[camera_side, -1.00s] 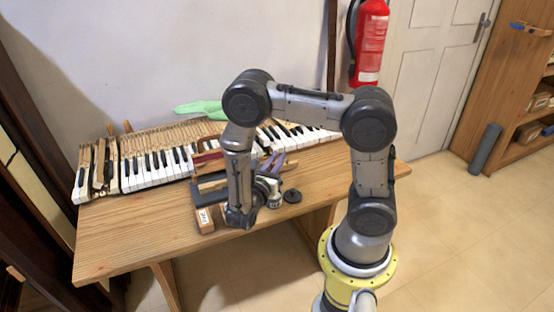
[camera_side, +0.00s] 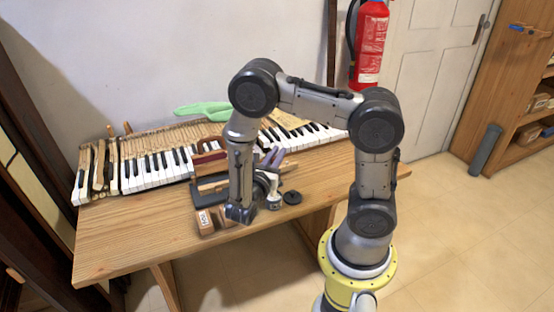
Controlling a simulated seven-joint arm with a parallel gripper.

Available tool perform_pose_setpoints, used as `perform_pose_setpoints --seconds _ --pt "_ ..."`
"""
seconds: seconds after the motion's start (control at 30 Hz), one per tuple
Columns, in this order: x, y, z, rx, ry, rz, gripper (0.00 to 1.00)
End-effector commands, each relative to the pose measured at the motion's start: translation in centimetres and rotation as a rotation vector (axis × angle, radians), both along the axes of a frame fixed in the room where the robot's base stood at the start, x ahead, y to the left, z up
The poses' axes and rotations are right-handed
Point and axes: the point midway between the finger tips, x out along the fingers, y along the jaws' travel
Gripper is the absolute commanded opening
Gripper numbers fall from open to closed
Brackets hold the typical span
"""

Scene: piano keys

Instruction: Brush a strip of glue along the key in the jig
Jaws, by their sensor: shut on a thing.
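The jig (camera_side: 199,195) is a dark grey frame on the front part of the workbench, left of my forearm. A pale wooden key (camera_side: 212,187) lies in it, partly hidden behind my arm. My gripper (camera_side: 262,186) is low over the bench, just right of the jig, and mostly hidden by my own wrist. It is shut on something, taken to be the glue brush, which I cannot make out. A small white glue pot (camera_side: 274,201) stands right of the gripper, with a dark round lid (camera_side: 292,198) beside it. Whether the key bears glue is too small to tell.
Purple-handled items (camera_side: 273,157) stand behind the pot. Wooden blocks (camera_side: 205,221) lie before the jig. The bench's front left is clear.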

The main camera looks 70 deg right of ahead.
Motion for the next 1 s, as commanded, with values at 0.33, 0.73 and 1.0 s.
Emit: perform_pose_setpoints --seconds 0.33,0.73,1.0 --pt "0.0 0.0 2.6 -0.001 -0.004 0.000 0.00" --pt "0.0 0.0 4.6 -0.001 -0.004 0.000 0.00" --pt "0.0 0.0 4.6 -0.002 -0.003 0.000 0.00"
